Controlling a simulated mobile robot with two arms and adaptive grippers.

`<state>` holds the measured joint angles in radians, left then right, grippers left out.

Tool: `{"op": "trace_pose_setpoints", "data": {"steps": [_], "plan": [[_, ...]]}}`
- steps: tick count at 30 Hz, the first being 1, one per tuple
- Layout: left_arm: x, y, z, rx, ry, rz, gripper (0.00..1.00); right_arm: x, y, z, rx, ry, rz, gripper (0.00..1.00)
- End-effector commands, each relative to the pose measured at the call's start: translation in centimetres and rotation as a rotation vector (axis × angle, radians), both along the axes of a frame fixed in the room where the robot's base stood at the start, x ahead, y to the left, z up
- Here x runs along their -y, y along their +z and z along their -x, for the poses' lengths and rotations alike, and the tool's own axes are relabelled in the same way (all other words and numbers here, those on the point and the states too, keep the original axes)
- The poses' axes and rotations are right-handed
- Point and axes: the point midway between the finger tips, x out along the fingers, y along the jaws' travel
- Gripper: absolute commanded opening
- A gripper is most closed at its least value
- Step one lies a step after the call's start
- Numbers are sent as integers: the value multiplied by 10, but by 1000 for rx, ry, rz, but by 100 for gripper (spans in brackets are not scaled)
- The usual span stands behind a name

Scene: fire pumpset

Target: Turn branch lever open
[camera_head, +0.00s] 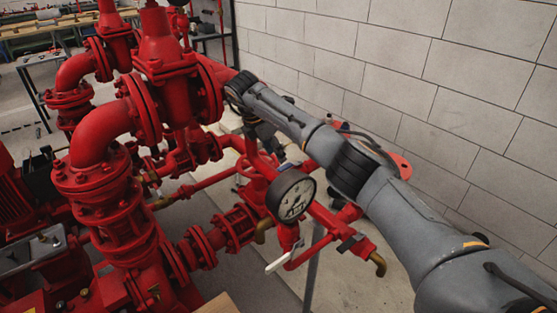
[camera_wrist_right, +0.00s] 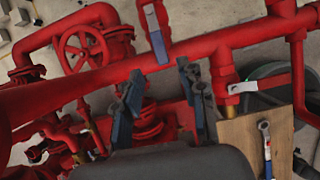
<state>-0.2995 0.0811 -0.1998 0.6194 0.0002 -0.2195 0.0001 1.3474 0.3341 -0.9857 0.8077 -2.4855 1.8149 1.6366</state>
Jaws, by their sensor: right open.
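My right arm reaches in from the right in the head view. My right gripper (camera_head: 270,143) is partly hidden there behind the arm and red pipework. In the wrist view its two dark fingers (camera_wrist_right: 161,78) are apart, with nothing between them that I can see gripped. A lever with a blue-grey handle (camera_wrist_right: 158,46) hangs by a red pipe just beyond the fingertips, roughly in line with the gap. I cannot tell whether it touches them. Another lever with a pale, red-edged handle (camera_wrist_right: 245,87) sits on a brass fitting to the right. I cannot tell which one is the branch lever.
In the head view a pressure gauge (camera_head: 291,197) and a white-handled lever (camera_head: 281,262) stand below the arm. Red pump pipework (camera_head: 100,190) fills the left, and a block wall (camera_head: 400,70) closes the back. The wrist view shows a red handwheel (camera_wrist_right: 83,50) and a wooden board (camera_wrist_right: 236,150).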

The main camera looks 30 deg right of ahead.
Motion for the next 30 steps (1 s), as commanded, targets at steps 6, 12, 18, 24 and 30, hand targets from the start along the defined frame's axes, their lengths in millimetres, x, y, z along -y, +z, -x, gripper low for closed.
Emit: {"op": "trace_pose_setpoints", "data": {"steps": [6, 12, 18, 24, 30], "plan": [[1, 0, 0, 0, 0, 1, 44, -17, 42, 3, 3, 1, 0, 41], [1, 0, 0, 0, 0, 1, 44, -25, 60, 4, 1, 0, 1, 41], [1, 0, 0, 0, 0, 1, 44, -26, 62, 5, -1, 0, 0, 41], [1, 0, 0, 0, 0, 1, 44, -26, 62, 5, 0, 0, 0, 41], [1, 4, 0, 0, 0, 1, 44, -26, 66, 5, 0, 0, 0, 41]]}}
